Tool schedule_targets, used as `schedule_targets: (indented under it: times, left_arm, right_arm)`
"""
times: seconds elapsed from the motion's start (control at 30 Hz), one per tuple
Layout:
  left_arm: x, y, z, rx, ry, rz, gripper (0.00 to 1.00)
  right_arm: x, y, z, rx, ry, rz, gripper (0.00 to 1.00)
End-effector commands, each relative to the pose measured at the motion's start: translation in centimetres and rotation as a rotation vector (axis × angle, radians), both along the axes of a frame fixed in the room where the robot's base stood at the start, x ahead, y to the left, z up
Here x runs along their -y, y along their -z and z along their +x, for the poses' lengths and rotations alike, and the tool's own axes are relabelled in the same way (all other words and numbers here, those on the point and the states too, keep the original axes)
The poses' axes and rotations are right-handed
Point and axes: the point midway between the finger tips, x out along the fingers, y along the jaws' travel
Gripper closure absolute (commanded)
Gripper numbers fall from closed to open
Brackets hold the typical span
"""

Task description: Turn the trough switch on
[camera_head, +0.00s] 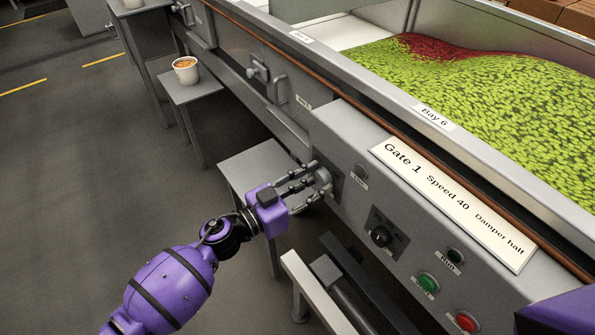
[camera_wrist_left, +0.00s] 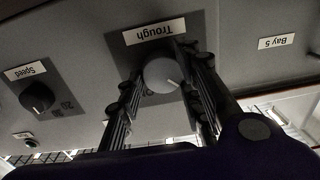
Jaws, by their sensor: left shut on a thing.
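The trough switch is a round grey knob (camera_wrist_left: 160,74) on a dark plate under a "Trough" label (camera_wrist_left: 155,32), which reads upside down in the left wrist view. A pale pointer mark on the knob's face points to the lower right there. My left gripper (camera_head: 317,182) is at the panel, with its fingers on either side of the knob and shut on it. In the left wrist view the gripper (camera_wrist_left: 160,90) has one finger on each side of the knob. My right gripper is not in view.
A black speed knob (camera_head: 380,236), a green button (camera_head: 428,283) and a red button (camera_head: 466,321) lie along the panel to the right. A sign (camera_head: 450,205) reads "Gate 1, Speed 40, Damper half". A small grey table (camera_head: 245,165) stands behind my left gripper. A cup (camera_head: 186,70) stands on another table.

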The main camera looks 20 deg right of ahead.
Motion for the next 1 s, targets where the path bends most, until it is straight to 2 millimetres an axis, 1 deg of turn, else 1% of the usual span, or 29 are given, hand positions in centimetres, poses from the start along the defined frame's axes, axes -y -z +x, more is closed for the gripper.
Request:
schedule_targets:
  times: [0.03,0.17,0.37,0.7,1.0]
  left_arm:
    - [0.2,0.07,-0.36,0.001,0.008,-0.001,0.93]
    - [0.24,0.08,-0.43,0.021,0.01,0.007,0.93]
    - [0.33,0.08,-0.54,0.108,0.013,0.038,0.93]
    - [0.36,0.4,-0.61,0.384,0.015,0.138,0.93]
    - [0.34,0.76,-0.61,0.651,0.016,0.236,0.93]
  right_arm:
    - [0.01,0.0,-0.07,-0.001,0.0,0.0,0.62]
    - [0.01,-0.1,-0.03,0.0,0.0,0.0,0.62]
    - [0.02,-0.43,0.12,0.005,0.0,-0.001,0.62]
    - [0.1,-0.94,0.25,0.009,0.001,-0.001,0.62]
    - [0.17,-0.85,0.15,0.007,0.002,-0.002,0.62]
